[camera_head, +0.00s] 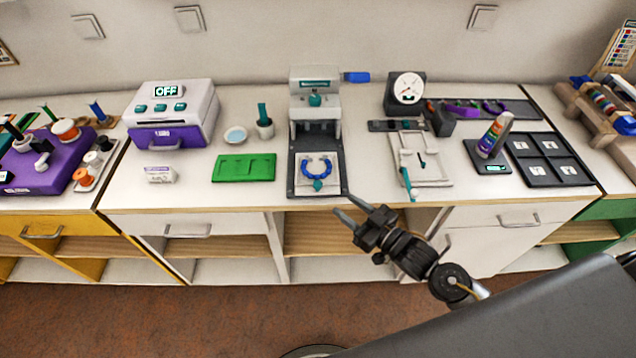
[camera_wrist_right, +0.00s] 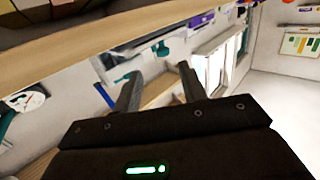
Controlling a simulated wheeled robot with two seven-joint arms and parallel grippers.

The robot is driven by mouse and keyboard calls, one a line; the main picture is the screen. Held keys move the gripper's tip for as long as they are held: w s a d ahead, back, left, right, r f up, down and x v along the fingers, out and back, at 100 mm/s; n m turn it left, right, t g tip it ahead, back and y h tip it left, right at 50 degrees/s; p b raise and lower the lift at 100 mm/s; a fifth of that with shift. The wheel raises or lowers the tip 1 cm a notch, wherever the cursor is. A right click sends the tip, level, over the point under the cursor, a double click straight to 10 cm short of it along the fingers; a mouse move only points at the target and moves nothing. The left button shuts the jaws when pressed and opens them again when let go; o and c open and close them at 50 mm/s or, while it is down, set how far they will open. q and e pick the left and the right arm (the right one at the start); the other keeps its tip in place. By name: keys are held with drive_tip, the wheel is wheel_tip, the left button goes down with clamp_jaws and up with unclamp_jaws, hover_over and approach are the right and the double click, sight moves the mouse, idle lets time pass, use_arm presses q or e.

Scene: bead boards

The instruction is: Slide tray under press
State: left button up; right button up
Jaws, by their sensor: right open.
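The press (camera_head: 301,103) is a white and grey machine with a teal part in its head and a blue lever at its upper right. A dark slide base (camera_head: 338,186) runs forward from it to the counter's front edge. The small white tray (camera_head: 302,186) sits on this base in front of the press head. It carries a blue bead ring (camera_head: 306,171) with a teal piece at its front. My right gripper (camera_head: 345,205) is open and empty, just right of and in front of the base, near the counter edge. Its fingers also show apart in the wrist view (camera_wrist_right: 157,68).
A green mat (camera_head: 245,168) lies left of the base. A white board with a teal-handled tool (camera_head: 405,177) lies to the right, near my right gripper. A dial gauge (camera_head: 405,90) and a dark compartment tray (camera_head: 550,157) stand farther right. Open shelves (camera_head: 325,232) are below the counter.

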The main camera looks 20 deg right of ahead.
sight(321, 185)
drive_tip(key=shift+y, duration=0.4)
drive_tip(key=x, duration=0.3)
drive_tip(key=p+x, duration=0.1)
drive_tip(key=x, duration=0.3)
drive_tip(key=r+p+x, duration=0.1)
drive_tip(key=x, duration=0.3)
clamp_jaws()
drive_tip(key=shift+d, duration=0.1)
